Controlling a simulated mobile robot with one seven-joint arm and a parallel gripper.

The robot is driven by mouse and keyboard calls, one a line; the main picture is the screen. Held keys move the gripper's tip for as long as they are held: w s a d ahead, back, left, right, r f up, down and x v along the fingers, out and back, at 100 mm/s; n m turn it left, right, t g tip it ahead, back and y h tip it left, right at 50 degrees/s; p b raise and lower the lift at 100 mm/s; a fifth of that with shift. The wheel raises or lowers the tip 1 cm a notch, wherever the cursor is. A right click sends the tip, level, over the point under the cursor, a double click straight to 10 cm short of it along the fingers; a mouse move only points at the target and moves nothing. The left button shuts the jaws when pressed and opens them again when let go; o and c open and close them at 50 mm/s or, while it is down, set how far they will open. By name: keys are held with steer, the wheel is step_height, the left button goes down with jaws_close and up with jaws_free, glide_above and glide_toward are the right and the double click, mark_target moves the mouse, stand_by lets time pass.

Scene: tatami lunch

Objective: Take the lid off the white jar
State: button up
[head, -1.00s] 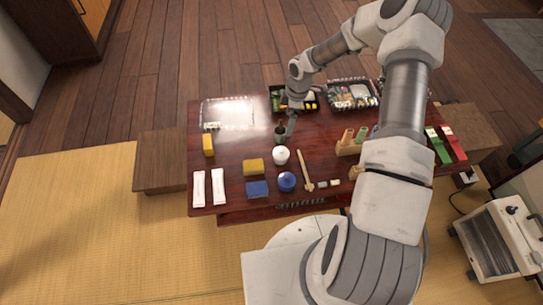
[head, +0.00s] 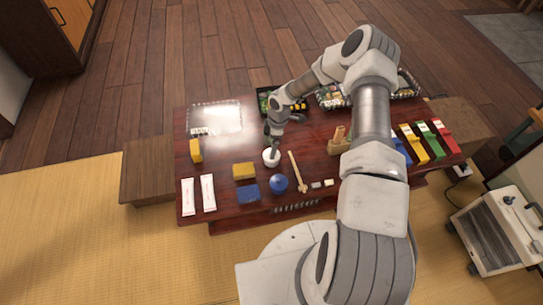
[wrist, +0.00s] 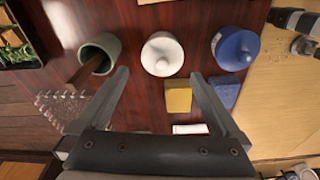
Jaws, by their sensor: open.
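The white jar (head: 270,158) stands upright on the dark red table, partly hidden by my gripper in the head view. In the wrist view the white jar (wrist: 162,60) has its rounded lid (wrist: 162,46) on, with a small knob. My gripper (wrist: 160,76) is open and empty. Its fingertips lie on either side of the jar's near edge in the wrist view, and the jar appears beyond them. In the head view my gripper (head: 272,145) overlaps the jar's far side; I cannot tell whether it touches.
A blue jar (wrist: 236,48) and a green cup (wrist: 103,50) flank the white jar. A yellow block (head: 244,171) and a blue block (head: 250,192) lie nearby. A wooden stick (head: 297,172) lies right of the jars. The table's front left holds two white packets (head: 208,193).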

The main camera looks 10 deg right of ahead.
step_height(320, 180, down, 5)
steer(key=shift+s+a+r+b, duration=0.1)
steer(key=shift+s+r+b, duration=0.05)
steer(key=shift+b, duration=0.7)
steer(key=c, duration=1.1)
steer(key=shift+r, duration=0.1)
steer(key=shift+r+p, duration=0.3)
steer(key=shift+r, duration=0.15)
steer(key=r+p, duration=0.1)
steer(key=r, duration=0.1)
steer(key=d+r, duration=0.1)
steer(key=r, duration=0.1)
steer(key=shift+s+p, duration=0.15)
steer(key=shift+p, duration=0.25)
steer(key=s+d+r+p, duration=0.1)
steer(key=d, duration=0.2)
steer(key=s+d+r+p, duration=0.1)
steer(key=d+r, duration=0.1)
steer(key=d, duration=0.1)
steer(key=s+d+r, duration=0.1)
steer(key=d+r, duration=0.1)
steer(key=shift+s+d+r+p, duration=0.25)
steer(key=shift+s+d+p, duration=0.05)
steer(key=shift+d+p, duration=0.1)
steer(key=shift+c, duration=0.2)
steer(key=shift+s+d+r, duration=0.2)
steer(key=shift+d, duration=0.3)
